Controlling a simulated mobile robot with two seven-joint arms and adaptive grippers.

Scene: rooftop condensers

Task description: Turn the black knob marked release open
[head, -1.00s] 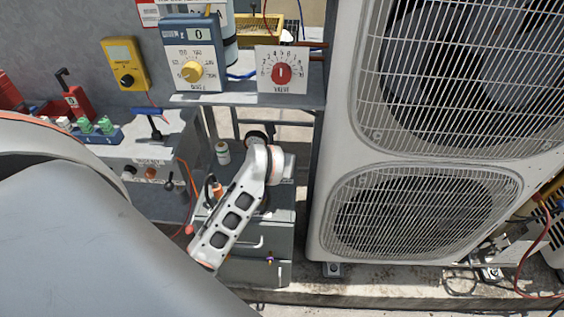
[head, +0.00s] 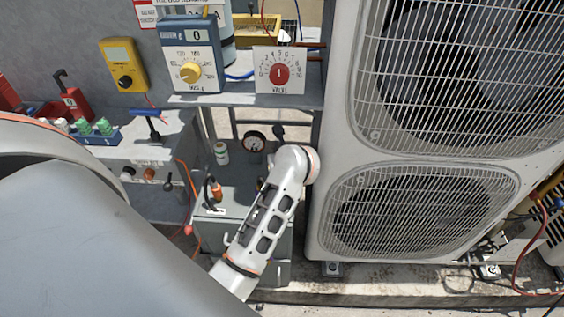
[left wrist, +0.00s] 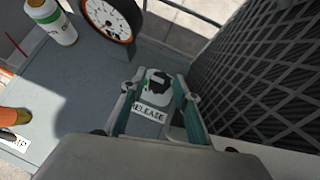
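In the left wrist view, a black knob (left wrist: 157,84) stands on a white base behind a label (left wrist: 150,113) reading RELEASE, on a grey cabinet top. My left gripper (left wrist: 159,92) is open, with its two teal-lined fingers on either side of the knob and label. Whether the fingers touch the knob I cannot tell. In the head view my white forearm hides the knob and the gripper. My right gripper is in neither view.
On the cabinet, a round gauge (head: 254,141), a white bottle (head: 221,153) and an orange knob (head: 216,190) stand left of my arm. A big condenser (head: 335,130) rises close on the right. A shelf (head: 240,99) with dial boxes hangs above.

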